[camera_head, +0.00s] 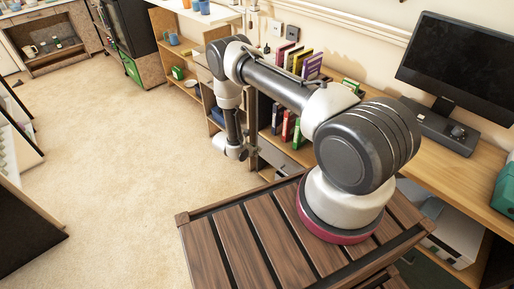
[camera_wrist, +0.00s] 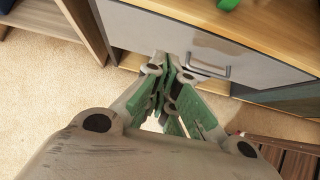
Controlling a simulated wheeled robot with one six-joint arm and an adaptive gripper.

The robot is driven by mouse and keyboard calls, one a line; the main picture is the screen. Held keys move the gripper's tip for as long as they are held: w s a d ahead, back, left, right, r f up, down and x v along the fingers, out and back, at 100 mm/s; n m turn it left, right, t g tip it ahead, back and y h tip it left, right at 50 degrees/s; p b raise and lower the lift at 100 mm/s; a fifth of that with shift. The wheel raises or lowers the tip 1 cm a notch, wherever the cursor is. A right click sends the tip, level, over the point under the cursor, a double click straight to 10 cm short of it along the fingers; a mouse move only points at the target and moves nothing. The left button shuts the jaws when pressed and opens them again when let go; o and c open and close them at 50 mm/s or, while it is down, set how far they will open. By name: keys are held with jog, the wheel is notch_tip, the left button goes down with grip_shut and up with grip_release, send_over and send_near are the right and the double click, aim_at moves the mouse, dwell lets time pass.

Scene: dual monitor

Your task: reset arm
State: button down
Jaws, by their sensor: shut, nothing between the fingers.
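My gripper (camera_wrist: 170,95) shows in the wrist view with its green-padded fingers closed together and nothing between them. It points toward a grey drawer front with a metal handle (camera_wrist: 208,70), and the fingertips appear just left of that handle. I cannot tell whether they touch the drawer. In the head view my arm reaches out from the slatted wooden top toward the shelves along the wall, and its far end hangs down beside them. The gripper itself is mostly hidden there.
A wooden desk (camera_head: 462,165) with a black monitor (camera_head: 462,62) stands at the right. Books (camera_head: 311,66) line the shelf by the wall. A white cabinet (camera_head: 455,228) sits under the desk. The carpet (camera_head: 110,150) at the left is clear.

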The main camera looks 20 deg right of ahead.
jog(key=s+d+r+m+g+h, duration=0.2)
jog(key=s+d+r+m+g, duration=0.25)
jog(key=s, duration=0.45)
jog(key=s+d+r+m+g+y, duration=0.1)
jog(key=s+r+m+g+y, duration=0.2)
jog(key=r, duration=1.1)
jog(key=s+d+r+m, duration=0.15)
jog(key=r+m, duration=0.45)
jog(key=r, duration=0.8)
jog(key=s+a+r+m+t+y, duration=0.1)
jog(key=s+r+m+t+y, duration=0.1)
jog(key=s+r, duration=0.5)
jog(key=s+a+r+m+t+y, duration=0.2)
jog(key=s+r, duration=0.5)
jog(key=r, duration=0.7)
jog(key=s+a+r+m+t+y, duration=0.1)
jog(key=s+r+m+t+y, duration=0.2)
jog(key=s+r, duration=0.4)
notch_tip(320, 180, up, 4)
jog(key=shift+a+f+m+t, duration=0.1)
jog(key=shift+a+m+t, duration=0.1)
jog(key=shift+m+t, duration=0.65)
